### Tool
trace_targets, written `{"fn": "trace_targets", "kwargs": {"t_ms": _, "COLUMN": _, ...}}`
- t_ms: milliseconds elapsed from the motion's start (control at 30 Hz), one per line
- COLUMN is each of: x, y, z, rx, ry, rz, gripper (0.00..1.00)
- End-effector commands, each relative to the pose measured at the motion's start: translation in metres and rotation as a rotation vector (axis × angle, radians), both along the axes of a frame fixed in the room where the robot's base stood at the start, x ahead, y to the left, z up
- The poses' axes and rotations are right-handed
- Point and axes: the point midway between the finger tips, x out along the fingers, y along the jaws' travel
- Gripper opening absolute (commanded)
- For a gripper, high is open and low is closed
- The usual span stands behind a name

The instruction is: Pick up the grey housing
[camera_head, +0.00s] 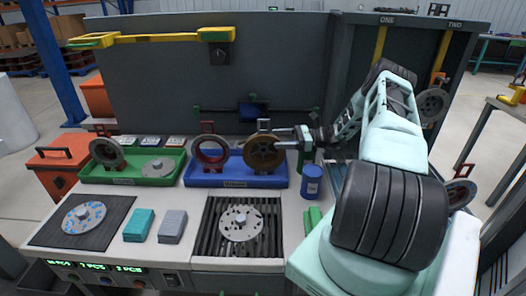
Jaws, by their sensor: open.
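A grey ring-shaped part (106,152), which looks like a grey housing, stands upright at the left of the green tray (130,181). Similar upright rings, one red (198,158) and one brown (263,166), stand in the blue tray (237,184). Another grey round part (432,106) hangs at the right, so I cannot tell for sure which is the task's housing. My gripper (281,138) is open, pointing left, at the right edge of the brown ring. I cannot tell whether it touches that ring. My arm reaches in from the right.
A flat grey disc (158,167) lies in the green tray. Another disc (240,223) lies on the slatted grille, and a blue-spotted disc (83,217) on a dark mat. A blue can (312,182) stands below my gripper. A dark panel (150,85) rises behind.

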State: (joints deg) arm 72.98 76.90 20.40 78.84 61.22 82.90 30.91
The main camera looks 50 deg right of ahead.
Motion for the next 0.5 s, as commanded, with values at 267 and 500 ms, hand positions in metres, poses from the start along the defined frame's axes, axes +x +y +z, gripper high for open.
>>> {"fn": "trace_targets", "kwargs": {"t_ms": 267, "x": 0.03, "y": 0.026, "z": 0.005, "rx": 0.001, "ry": 0.0, "rz": 0.002, "gripper": 0.75}}
{"fn": "trace_targets", "kwargs": {"t_ms": 500, "x": 0.031, "y": 0.027, "z": 0.003, "rx": 0.001, "ry": -0.001, "rz": 0.0, "gripper": 0.75}}
